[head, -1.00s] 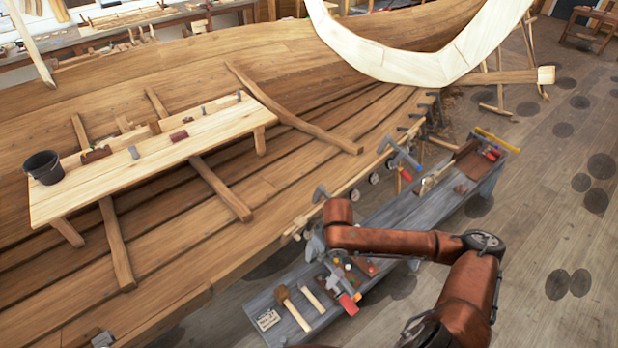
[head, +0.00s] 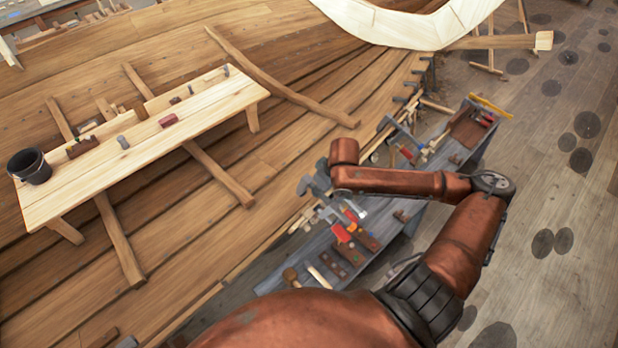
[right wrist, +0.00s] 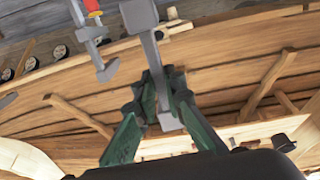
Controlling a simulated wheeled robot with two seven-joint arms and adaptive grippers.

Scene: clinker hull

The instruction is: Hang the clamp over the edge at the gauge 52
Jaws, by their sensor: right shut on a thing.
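My right gripper (head: 314,186) is over the hull's near edge, above the bench. In the right wrist view its green fingers (right wrist: 163,118) are shut on the grey bar of a clamp (right wrist: 148,50). In the head view the held clamp (head: 359,209) shows grey metal with red below it, partly hidden by my right arm. Another clamp (right wrist: 90,38), with a red handle, is at the edge in the right wrist view. Round dark gauges (right wrist: 58,52) sit along the edge; no number is legible. My left gripper is out of view.
A grey bench (head: 405,228) with tools runs alongside the hull. A plank table (head: 90,185) stands inside the hull, with a black bucket (head: 30,167) and small blocks on it. The floor at the right (head: 510,200) is open.

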